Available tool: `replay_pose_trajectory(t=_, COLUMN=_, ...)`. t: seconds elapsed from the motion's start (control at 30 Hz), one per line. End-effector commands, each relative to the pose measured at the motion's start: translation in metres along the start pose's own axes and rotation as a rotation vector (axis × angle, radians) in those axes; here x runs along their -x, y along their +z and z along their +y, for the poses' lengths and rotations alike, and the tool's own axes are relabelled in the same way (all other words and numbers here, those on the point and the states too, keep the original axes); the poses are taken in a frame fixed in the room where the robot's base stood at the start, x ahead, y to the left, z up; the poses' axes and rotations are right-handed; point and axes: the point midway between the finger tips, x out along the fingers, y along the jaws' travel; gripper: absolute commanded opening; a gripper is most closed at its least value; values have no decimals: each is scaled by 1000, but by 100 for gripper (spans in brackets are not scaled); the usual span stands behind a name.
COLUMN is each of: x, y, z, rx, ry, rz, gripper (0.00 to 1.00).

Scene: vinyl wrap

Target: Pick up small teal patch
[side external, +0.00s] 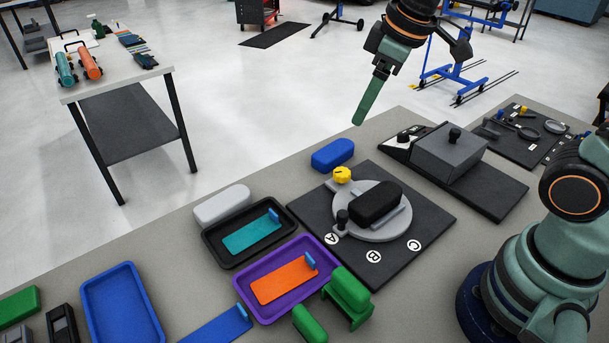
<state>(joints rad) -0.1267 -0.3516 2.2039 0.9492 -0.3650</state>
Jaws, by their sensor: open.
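The small teal patch (252,234) lies flat in a black tray (222,260) on the workbench, left of the round turntable. A small blue tab (273,215) stands at its right end. My gripper (360,117) is high above the bench's back edge, up and to the right of the patch and well apart from it. Its long green finger points down. The jaws are open and nothing shows between them.
A purple tray (240,287) with an orange patch (284,278) sits in front of the black tray. A grey block (222,205) is behind it, a blue block (332,154) farther right. The turntable (372,222) with a black block and yellow knob (342,174) stands to the right.

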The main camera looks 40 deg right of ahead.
Motion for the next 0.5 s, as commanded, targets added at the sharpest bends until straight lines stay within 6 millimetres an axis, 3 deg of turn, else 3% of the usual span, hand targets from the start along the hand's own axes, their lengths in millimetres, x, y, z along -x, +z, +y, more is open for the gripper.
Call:
replay_pose_trajectory(t=0.2, x=-36, y=-46, z=-22, rx=350, ry=-78, rz=-89, gripper=72)
replay_pose_trajectory(t=0.5, x=-102, y=-90, z=-67, rx=817, ry=-200, rz=-178, gripper=72)
